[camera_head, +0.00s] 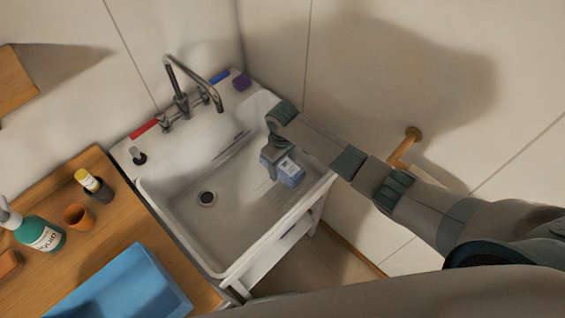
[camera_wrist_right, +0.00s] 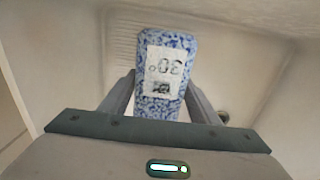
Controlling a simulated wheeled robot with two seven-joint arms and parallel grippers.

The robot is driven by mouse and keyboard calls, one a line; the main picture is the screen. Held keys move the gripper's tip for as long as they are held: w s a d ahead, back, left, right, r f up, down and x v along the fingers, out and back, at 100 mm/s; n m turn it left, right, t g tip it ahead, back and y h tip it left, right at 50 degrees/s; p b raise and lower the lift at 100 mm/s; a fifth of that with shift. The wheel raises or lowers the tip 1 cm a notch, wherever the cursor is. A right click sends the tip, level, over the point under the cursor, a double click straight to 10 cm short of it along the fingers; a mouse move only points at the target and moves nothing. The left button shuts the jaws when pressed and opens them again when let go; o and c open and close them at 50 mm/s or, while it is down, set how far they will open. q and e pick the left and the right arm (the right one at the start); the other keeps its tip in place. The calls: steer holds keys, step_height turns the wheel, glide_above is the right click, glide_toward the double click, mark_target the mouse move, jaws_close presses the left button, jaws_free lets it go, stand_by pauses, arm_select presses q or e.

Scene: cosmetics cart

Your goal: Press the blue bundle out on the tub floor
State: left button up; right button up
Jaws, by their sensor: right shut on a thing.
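The blue bundle (camera_head: 291,173) is a blue-and-white speckled block with a white label, inside the white tub (camera_head: 178,192) toward its right side. My right gripper (camera_head: 270,165) reaches down into the tub and is shut on the bundle. In the right wrist view the bundle (camera_wrist_right: 168,62) sits between the two fingers, its label reading "30°" upside down. Whether the bundle touches the tub floor is hard to tell. My left gripper is not in view.
A faucet (camera_head: 184,103) stands at the tub's back edge, and a drain (camera_head: 207,198) is in the floor. A wooden counter at left holds a green bottle (camera_head: 38,234), an orange cup (camera_head: 77,216) and a blue tray (camera_head: 125,287). A wall stands close on the right.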

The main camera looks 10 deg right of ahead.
steer(key=b, duration=0.3)
glide_above(283, 188)
step_height(283, 188, down, 5)
step_height(283, 188, down, 6)
steer(key=b, duration=0.5)
steer(key=shift+w+a+r+b, duration=0.1)
steer(key=shift+w+r+b, duration=0.05)
steer(key=shift+b, duration=0.25)
steer(key=shift+f, duration=0.7)
stand_by(0.7)
steer(key=shift+s+f, duration=0.15)
steer(key=shift+s, duration=0.1)
stand_by(2.0)
steer(key=shift+w+r+p, duration=0.15)
steer(key=shift+r+p, duration=0.05)
steer(key=shift+p, duration=0.65)
stand_by(1.7)
